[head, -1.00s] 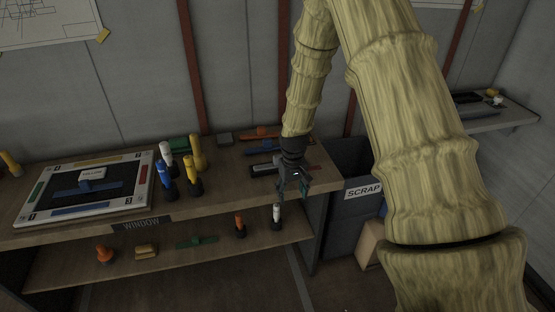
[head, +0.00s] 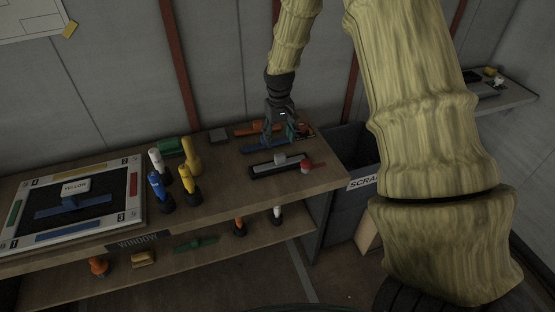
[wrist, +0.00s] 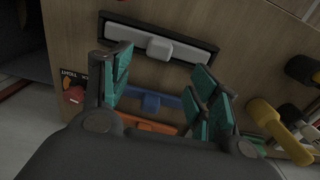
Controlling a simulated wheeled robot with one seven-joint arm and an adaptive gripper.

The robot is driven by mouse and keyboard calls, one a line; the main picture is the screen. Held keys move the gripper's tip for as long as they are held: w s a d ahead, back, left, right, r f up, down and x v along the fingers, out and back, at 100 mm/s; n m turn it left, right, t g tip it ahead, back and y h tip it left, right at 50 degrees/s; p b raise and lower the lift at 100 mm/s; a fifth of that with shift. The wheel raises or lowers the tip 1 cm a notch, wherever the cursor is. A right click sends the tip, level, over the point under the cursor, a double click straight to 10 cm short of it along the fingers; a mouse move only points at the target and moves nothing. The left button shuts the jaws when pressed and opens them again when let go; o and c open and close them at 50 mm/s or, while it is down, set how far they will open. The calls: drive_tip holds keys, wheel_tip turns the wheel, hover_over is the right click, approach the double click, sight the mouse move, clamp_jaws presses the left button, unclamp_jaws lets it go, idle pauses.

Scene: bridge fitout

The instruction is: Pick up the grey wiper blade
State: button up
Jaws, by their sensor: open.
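The grey wiper blade (head: 280,163) lies on the worktop near its right end, a long flat strip with a dark surround and a pale grey raised block at its middle. In the wrist view the grey blade (wrist: 183,51) lies across the top, beyond the fingertips. My gripper (head: 280,139) is open and empty, above the worktop just behind the grey blade. In the wrist view its teal-padded fingers (wrist: 163,72) are spread wide, with a blue blade (wrist: 152,101) showing between them. Contact with anything cannot be seen.
An orange blade (head: 252,130) lies at the back, and a red piece (head: 316,166) by the grey blade's right end. Several upright yellow, white and blue tools, including a yellow one (head: 191,158), stand to the left. A scrap bin (head: 347,160) is at the right edge.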

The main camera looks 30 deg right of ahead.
sight(280, 155)
wheel_tip(280, 155, down, 4)
drive_tip(key=shift+a+f+p, duration=0.1)
drive_tip(key=shift+a+p, duration=0.05)
drive_tip(key=shift+p, duration=0.35)
drive_tip(key=shift+s+f+p, duration=0.2)
drive_tip(key=shift+f+p, duration=0.05)
drive_tip(key=shift+p, duration=0.1)
drive_tip(key=shift+s+d+f+p, duration=0.15)
drive_tip(key=shift+f+p, duration=0.4)
drive_tip(key=shift+f, duration=0.65)
drive_tip(key=shift+w+d+f+p, duration=0.1)
drive_tip(key=shift+f+p, duration=0.45)
drive_tip(key=shift+f, duration=0.6)
drive_tip(key=shift+c, duration=0.2)
drive_tip(key=c, duration=1.1)
